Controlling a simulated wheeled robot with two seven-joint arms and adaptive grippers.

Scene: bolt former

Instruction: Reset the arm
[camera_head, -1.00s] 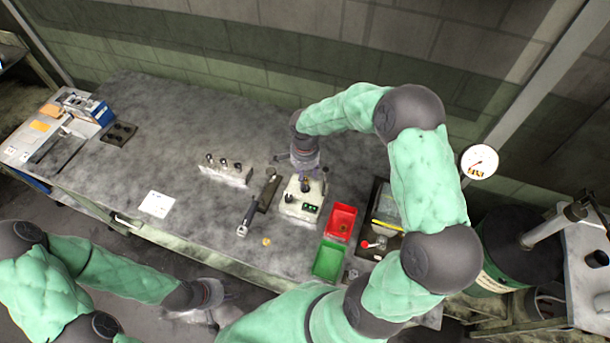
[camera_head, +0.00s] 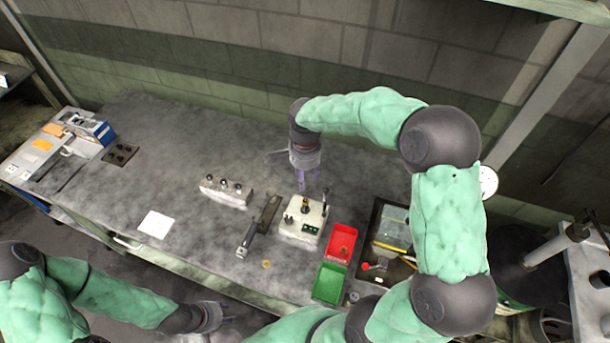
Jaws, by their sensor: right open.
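My right arm, in a green sleeve, arches in from the right over the bench. Its gripper (camera_head: 308,182) points down, open and empty, above and just behind the white block device (camera_head: 303,219) with upright posts. My left gripper (camera_head: 222,314) is low at the lower left, in front of the bench's front edge. Its fingers are small and blurred, so I cannot tell whether they are open.
A red bin (camera_head: 341,243) and a green bin (camera_head: 329,284) stand right of the device. A dark hand tool (camera_head: 246,240), a brass ring (camera_head: 266,264) and a block with several pegs (camera_head: 226,189) lie to the left. The bench's left middle is mostly clear, with a white card (camera_head: 155,224).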

